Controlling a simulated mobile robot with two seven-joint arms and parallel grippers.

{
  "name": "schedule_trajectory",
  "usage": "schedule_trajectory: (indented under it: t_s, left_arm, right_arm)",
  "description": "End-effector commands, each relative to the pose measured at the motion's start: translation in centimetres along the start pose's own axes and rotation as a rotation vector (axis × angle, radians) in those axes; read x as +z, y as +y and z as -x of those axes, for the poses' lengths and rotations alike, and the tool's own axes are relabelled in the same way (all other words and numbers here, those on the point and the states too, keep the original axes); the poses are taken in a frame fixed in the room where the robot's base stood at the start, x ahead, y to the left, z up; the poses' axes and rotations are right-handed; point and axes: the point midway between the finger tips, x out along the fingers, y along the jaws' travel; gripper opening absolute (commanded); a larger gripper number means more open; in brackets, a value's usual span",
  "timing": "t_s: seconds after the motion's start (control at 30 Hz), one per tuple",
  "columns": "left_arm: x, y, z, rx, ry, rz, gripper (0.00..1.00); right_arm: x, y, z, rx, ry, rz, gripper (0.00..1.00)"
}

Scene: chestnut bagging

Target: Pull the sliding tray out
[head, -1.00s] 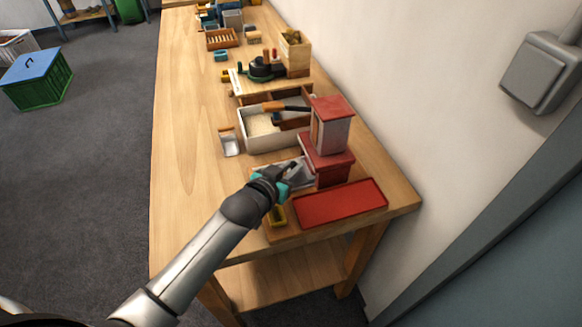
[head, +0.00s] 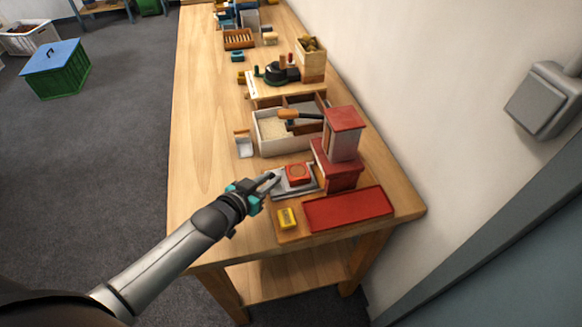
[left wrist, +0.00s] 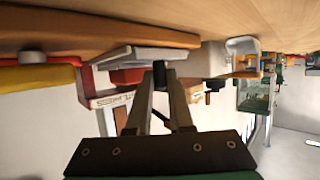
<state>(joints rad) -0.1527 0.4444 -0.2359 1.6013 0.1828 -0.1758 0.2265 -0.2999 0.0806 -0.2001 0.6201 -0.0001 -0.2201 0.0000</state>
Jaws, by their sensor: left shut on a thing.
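The grey sliding tray (head: 309,189) sticks out from the base of the red dispenser (head: 337,177) on the table. A red square block with a round mark (head: 298,174) sits on the tray. My left gripper (head: 270,181) is at the tray's near left end, shut on the tray. In the left wrist view the fingers (left wrist: 160,80) close on a small dark knob (left wrist: 159,70) at the tray's edge. The tray's grey plate (left wrist: 145,58) shows beside them. The right gripper is not in view.
A flat red tray (head: 348,208) and a yellow block (head: 287,218) lie toward the table's front edge. A box of pale grains (head: 285,146) with an orange-handled tool and a small white scoop (head: 243,147) stand behind. The table's left side is clear.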

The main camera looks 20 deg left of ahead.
Motion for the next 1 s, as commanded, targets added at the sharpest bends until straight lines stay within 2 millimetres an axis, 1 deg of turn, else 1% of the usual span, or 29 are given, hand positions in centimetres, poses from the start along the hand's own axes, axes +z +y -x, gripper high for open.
schedule_trajectory:
  t_s: [0.03, 0.13, 0.47, 0.5, 0.73, 0.77, 1.0]
  left_arm:
    - [0.2, -0.6, 0.7, -0.001, -0.007, -0.002, 0.00]
    - [0.5, -1.3, 1.2, -0.001, -0.004, 0.000, 0.00]
    - [0.7, -1.6, 1.4, -0.003, -0.003, 0.000, 0.00]
    - [0.7, -1.6, 1.4, -0.003, -0.003, 0.000, 0.22]
    - [0.7, -1.6, 1.4, -0.002, -0.002, 0.000, 0.47]
    - [0.7, -1.5, 1.4, -0.002, -0.002, 0.000, 0.50]
    - [0.6, -1.5, 1.4, -0.001, 0.000, 0.000, 0.50]
  right_arm:
    - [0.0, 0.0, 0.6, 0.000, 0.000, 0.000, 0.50]
    - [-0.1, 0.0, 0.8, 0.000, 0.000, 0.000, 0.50]
    - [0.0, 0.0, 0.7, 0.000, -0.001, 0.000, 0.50]
    - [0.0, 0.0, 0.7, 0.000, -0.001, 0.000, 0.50]
    - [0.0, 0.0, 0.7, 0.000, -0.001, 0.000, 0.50]
    - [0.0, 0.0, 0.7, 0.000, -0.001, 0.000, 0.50]
    - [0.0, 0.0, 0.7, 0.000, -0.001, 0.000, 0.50]
